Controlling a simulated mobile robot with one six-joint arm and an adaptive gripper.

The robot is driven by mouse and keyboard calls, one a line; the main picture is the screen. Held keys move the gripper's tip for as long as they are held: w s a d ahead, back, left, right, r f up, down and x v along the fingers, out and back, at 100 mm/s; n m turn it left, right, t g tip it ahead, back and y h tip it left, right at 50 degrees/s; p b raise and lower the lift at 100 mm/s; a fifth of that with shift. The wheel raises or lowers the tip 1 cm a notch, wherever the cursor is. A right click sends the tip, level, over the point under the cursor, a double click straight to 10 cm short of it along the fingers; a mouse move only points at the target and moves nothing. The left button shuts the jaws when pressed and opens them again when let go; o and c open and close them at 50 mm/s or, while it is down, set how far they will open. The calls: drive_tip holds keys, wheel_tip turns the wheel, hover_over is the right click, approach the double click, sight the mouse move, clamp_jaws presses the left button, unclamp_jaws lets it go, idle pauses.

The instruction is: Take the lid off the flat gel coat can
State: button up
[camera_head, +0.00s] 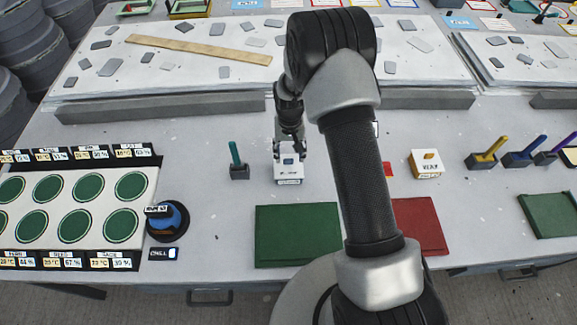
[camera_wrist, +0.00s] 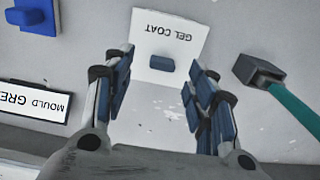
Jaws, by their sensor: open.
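The flat gel coat can (camera_head: 289,180) is a white square box with a blue knob, on the grey table below my gripper. In the wrist view, its white lid (camera_wrist: 168,30) reads "GEL COAT" upside down, and the blue knob (camera_wrist: 161,64) stands on it. My gripper (camera_head: 290,152) points down over the can. In the wrist view, my gripper (camera_wrist: 160,72) is open, one finger to each side of the knob, with clear gaps. The lid appears seated on the can. I cannot tell the exact height of the fingertips above the lid.
A green-handled tool in a grey block (camera_head: 239,171) stands close left of the can. A white box with a yellow knob (camera_head: 427,165) stands to the right. A green mat (camera_head: 297,236) and a red mat (camera_head: 418,226) lie in front. A long mould (camera_head: 200,75) lies behind.

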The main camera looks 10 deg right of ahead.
sight(288, 160)
wheel_tip(288, 160, down, 4)
drive_tip(key=shift+w+a+f, duration=0.1)
drive_tip(key=shift+a, duration=0.05)
drive_tip(key=shift+c, duration=0.4)
drive_tip(key=c, duration=0.9)
